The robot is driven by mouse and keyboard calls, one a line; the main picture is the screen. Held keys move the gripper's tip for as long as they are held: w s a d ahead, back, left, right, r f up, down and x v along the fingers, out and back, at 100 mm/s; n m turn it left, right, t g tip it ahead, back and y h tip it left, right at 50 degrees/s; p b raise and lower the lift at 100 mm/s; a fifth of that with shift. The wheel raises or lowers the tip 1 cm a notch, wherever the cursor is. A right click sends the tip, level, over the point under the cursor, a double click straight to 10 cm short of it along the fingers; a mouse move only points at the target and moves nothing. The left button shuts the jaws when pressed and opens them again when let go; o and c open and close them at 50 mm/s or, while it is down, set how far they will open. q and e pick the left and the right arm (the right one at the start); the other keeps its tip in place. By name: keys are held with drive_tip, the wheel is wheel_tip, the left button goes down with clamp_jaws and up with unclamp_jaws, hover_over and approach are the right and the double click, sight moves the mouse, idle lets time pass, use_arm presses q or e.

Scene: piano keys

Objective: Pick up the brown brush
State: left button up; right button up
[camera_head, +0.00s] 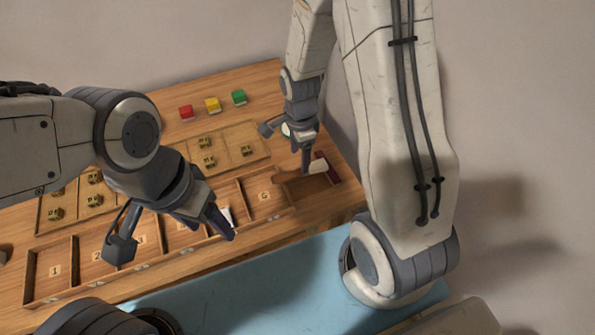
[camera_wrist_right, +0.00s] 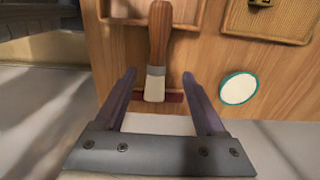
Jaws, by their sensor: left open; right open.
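The brown brush (camera_wrist_right: 159,35) has a brown handle and a pale head (camera_wrist_right: 154,85). In the right wrist view it lies on the wood ahead of my right gripper (camera_wrist_right: 159,80), with its pale head between the two open fingers and not gripped. In the head view the pale brush head (camera_head: 315,168) shows at the right end of the table, just below my right gripper (camera_head: 287,143). My left gripper (camera_head: 170,235) is open over the numbered compartments, well left of the brush.
The wooden table (camera_head: 262,80) holds numbered compartments (camera_head: 55,270) and trays of small brass pieces (camera_head: 207,160). Red (camera_head: 186,112), yellow (camera_head: 212,105) and green (camera_head: 239,97) blocks stand at the back. A white, green-rimmed disc (camera_wrist_right: 238,88) lies right of the brush. A dark red strip (camera_wrist_right: 176,97) lies by its head.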

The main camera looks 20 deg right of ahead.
sight(299, 170)
drive_tip(key=f, duration=0.4)
drive_tip(key=shift+s+a+p, duration=0.2)
drive_tip(key=shift+s+p, duration=0.15)
drive_tip(key=shift+w+f, duration=0.1)
drive_tip(key=shift+f, duration=0.55)
clamp_jaws()
